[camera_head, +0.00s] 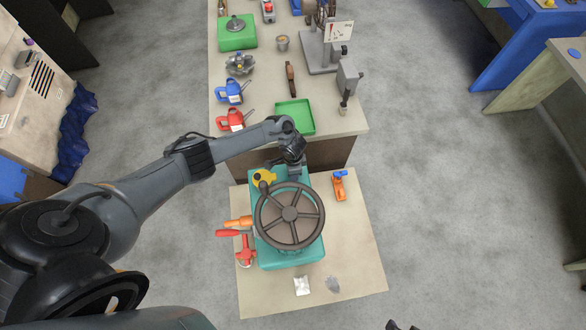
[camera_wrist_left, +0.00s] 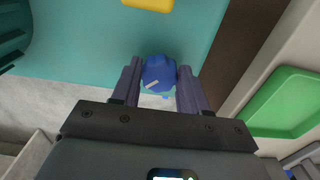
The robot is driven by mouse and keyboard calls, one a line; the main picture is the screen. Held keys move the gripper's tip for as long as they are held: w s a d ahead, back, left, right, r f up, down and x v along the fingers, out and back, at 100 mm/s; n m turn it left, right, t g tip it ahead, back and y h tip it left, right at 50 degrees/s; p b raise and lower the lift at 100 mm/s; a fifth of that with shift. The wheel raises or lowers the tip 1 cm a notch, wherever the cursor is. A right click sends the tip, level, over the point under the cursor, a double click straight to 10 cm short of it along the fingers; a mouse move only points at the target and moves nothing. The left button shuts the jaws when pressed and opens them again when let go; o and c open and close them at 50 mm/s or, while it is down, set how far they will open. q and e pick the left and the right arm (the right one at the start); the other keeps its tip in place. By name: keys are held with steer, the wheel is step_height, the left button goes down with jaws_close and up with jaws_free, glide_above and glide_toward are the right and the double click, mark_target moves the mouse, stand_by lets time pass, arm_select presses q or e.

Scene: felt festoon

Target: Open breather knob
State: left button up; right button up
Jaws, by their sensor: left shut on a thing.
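A blue knob (camera_wrist_left: 157,73) with a white mark on it sits at the edge of the teal housing (camera_wrist_left: 110,40) in the left wrist view. The fingers of my left gripper (camera_wrist_left: 158,90) are on either side of it and shut on it. In the head view my left gripper (camera_head: 297,170) is at the far edge of the teal housing (camera_head: 290,258), and the knob is hidden there by the gripper and wrist. Small dark tips at the bottom edge, seemingly my right gripper (camera_head: 402,326), are almost wholly cut off.
A large spoked handwheel (camera_head: 290,214) tops the housing. A yellow part (camera_head: 264,177), orange and red handles (camera_head: 236,233) and an orange-blue valve (camera_head: 339,186) surround it. Beyond is a bench with a green tray (camera_head: 295,117) and several tools.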

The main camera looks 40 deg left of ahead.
stand_by(0.4)
arm_select(q)
steer(key=o, duration=1.1)
steer(key=shift+c, duration=0.2)
step_height(320, 180, up, 11)
steer(key=p, duration=0.2)
